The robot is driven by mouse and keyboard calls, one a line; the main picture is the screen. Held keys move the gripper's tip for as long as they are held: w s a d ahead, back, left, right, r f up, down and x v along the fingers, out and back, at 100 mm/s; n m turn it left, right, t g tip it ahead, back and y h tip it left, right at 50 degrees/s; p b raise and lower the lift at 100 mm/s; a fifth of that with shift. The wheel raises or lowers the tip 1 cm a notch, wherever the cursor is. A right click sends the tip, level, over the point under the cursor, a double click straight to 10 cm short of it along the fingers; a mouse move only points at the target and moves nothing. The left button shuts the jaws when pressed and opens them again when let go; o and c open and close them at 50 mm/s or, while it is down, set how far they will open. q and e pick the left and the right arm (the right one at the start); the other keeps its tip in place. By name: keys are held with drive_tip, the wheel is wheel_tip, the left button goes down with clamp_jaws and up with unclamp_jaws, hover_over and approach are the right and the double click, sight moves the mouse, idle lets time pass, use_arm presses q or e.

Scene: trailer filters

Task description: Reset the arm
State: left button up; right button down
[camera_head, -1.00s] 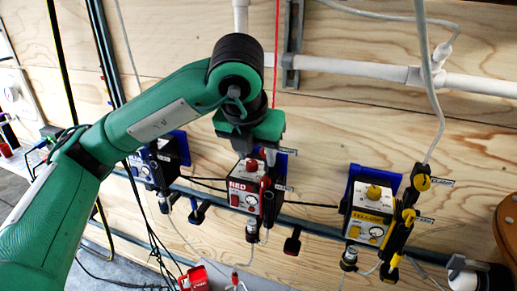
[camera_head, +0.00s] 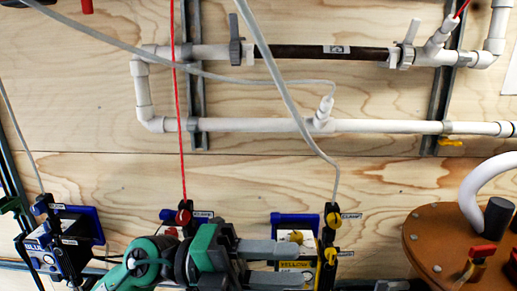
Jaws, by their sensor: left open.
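My left gripper (camera_head: 300,265) is at the bottom centre, with its green and black wrist to the left. The red unit's knob (camera_head: 183,217) shows just above my wrist, and most of that unit is hidden behind my arm. The blue filter unit (camera_head: 45,250) stands at the lower left. My right gripper is not in view.
White pipes (camera_head: 250,125) with grey valves (camera_head: 235,40) run along the plywood wall (camera_head: 80,110). A grey hose and a red line (camera_head: 178,110) hang in front of it. A brown round lid (camera_head: 440,240) with a white pipe is at the right.

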use_arm(q)
drive_tip(key=w+a+f+n+t+y, duration=0.25)
drive_tip(key=w+a+n+t, duration=0.35)
drive_tip(key=n+t, duration=0.75)
drive_tip(key=w+a+f+n+t+y, duration=0.1)
drive_tip(key=w+a+n+t+y, duration=0.45)
drive_tip(key=n+t, duration=0.8)
drive_tip(key=a+f+n+g+y, duration=0.3)
drive_tip(key=a+f+n+y, duration=0.2)
drive_tip(key=f, duration=0.4)
drive_tip(key=a+f+n+g+y, duration=0.2)
drive_tip(key=a+f+n+y, duration=0.3)
drive_tip(key=f, duration=0.4)
drive_tip(key=s+a+f+n+g+y, duration=0.1)
drive_tip(key=s+a+f+g, duration=0.1)
drive_tip(key=s+f+g, duration=0.75)
drive_tip(key=s+a+f+g, duration=0.2)
drive_tip(key=s+f+g, duration=0.3)
drive_tip(key=s+f, duration=0.85)
wheel_tip(320, 180, down, 29)
drive_tip(key=s+a+f+g, duration=0.2)
drive_tip(key=s+a+f, duration=0.1)
drive_tip(key=s+f, duration=1.6)
wheel_tip(320, 180, down, 3)
drive_tip(key=shift+a+r, duration=0.2)
